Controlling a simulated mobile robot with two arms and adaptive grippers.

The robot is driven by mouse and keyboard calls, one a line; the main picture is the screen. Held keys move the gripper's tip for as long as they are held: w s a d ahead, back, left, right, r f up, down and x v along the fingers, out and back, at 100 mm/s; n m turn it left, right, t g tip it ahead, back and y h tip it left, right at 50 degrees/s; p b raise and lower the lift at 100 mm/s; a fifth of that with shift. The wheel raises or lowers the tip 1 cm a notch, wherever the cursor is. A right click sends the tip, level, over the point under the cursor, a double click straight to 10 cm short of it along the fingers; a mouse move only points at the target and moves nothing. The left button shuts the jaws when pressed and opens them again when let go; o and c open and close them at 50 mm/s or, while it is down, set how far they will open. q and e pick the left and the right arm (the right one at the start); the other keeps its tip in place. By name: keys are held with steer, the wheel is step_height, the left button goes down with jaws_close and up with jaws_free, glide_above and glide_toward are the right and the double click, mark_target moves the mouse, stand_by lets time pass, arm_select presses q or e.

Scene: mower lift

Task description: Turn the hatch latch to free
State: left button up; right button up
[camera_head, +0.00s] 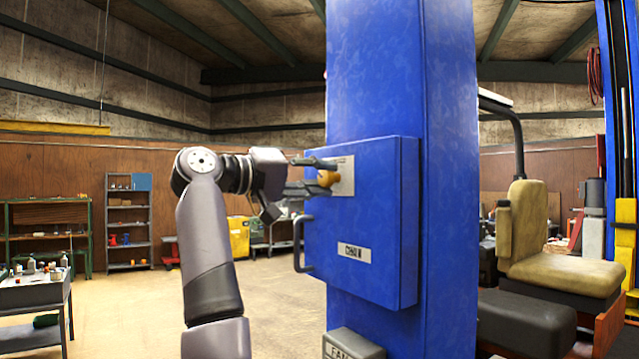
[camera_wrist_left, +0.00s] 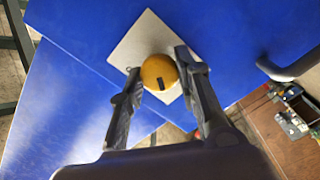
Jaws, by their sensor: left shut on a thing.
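The hatch latch (camera_head: 327,178) is a round yellow-orange knob on a pale square plate (camera_head: 345,176), on the front of a blue hatch box (camera_head: 375,225). In the left wrist view the knob (camera_wrist_left: 160,73) shows a short dark mark on its face, and the plate (camera_wrist_left: 143,40) lies behind it. My left gripper (camera_head: 320,174) reaches in from the left, its two fingers at the knob. In the wrist view the left gripper (camera_wrist_left: 158,78) has one finger on each side of the knob, shut on it. My right gripper is not in view.
A dark bar handle (camera_head: 300,243) stands out from the hatch box below the latch. The box is on a tall blue column (camera_head: 400,70). A grey box (camera_head: 352,344) sits low at the column, and a tan seat (camera_head: 560,262) stands to the right. The floor at left is open.

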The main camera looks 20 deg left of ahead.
arm_select(q)
steer(key=n+b, duration=0.1)
steer(key=n, duration=0.2)
steer(key=shift+n, duration=1.8)
steer(key=shift+b, duration=0.3)
steer(key=o, duration=1.1)
steer(key=shift+a+f, duration=0.1)
